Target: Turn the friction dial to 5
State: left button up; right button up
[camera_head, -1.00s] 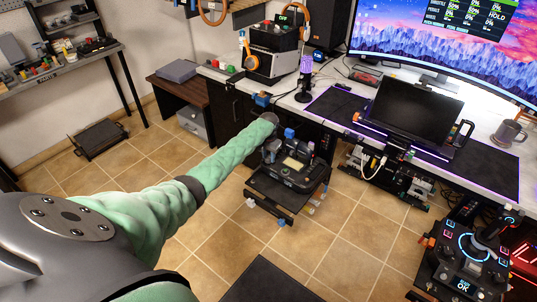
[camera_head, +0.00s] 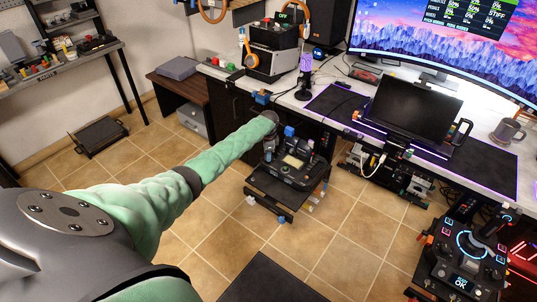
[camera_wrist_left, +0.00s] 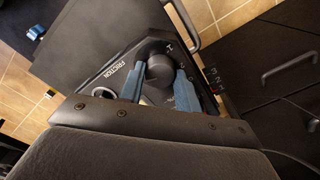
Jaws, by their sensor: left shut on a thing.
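The friction dial (camera_wrist_left: 159,72) is a dark round knob on a black panel in the left wrist view. White FRICTION lettering is beside it. My left gripper (camera_wrist_left: 160,78) has its blue fingers on either side of the knob and is shut on it. The dial's pointer and any 5 mark cannot be made out. In the head view my left arm reaches to a dark control unit (camera_head: 297,168) on a low stand; the arm's end hides most of the gripper there. My right gripper is not in view.
The desk (camera_head: 340,105) with a curved monitor (camera_head: 440,50) is behind and to the right. The monitor's readout includes the word STIFF. Another control panel (camera_head: 465,255) stands at the lower right. Tiled floor (camera_head: 225,215) is open around the stand.

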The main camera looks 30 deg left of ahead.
pick_arm(q)
jog(key=shift+m, duration=1.1)
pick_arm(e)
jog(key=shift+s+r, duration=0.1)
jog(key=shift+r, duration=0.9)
pick_arm(q)
jog(key=o, duration=1)
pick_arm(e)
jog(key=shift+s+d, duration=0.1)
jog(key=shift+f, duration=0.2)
pick_arm(q)
jog(key=shift+r, duration=0.1)
